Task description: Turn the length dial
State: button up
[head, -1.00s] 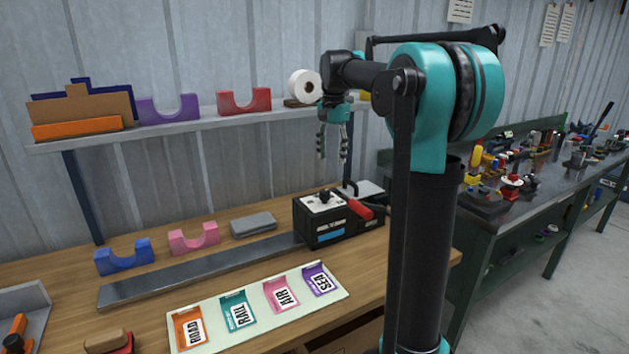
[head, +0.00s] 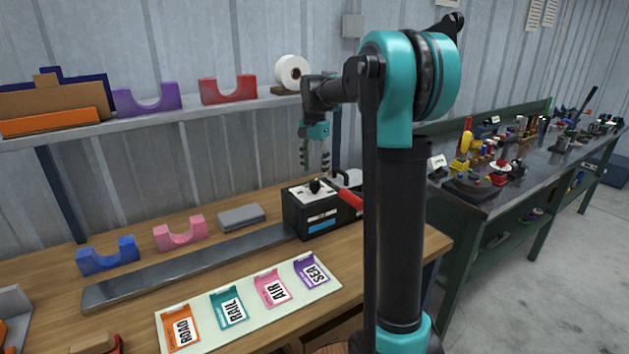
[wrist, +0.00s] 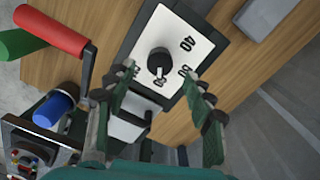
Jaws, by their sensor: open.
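The length dial (wrist: 159,61) is a black knob with a pointer on a white plate (wrist: 185,22) marked with numbers. It tops the black box-shaped machine (head: 318,219), where the dial also shows small in the head view (head: 315,186). My gripper (wrist: 161,90) is open and empty, its two fingers pointing at the dial from either side in the wrist view. In the head view my gripper (head: 314,160) hangs just above the machine, apart from the dial as far as I can tell. The plate's lower numbers are partly hidden by the fingers.
A red-handled lever (wrist: 50,30) stands beside the dial. A long metal bar (head: 195,262) runs left from the machine. A grey block (head: 242,216), pink and blue cradles and a label card strip (head: 195,337) lie on the wooden bench. A shelf (head: 200,112) is behind.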

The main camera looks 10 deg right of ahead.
aim_at(315, 181)
jog(key=shift+f, duration=2.45)
jog(key=c, duration=1.2)
jog(key=shift+o, duration=0.2)
jog(key=n, duration=0.5)
jog(key=shift+n, duration=0.3)
jog(key=n, duration=0.5)
jog(key=shift+n, duration=0.7)
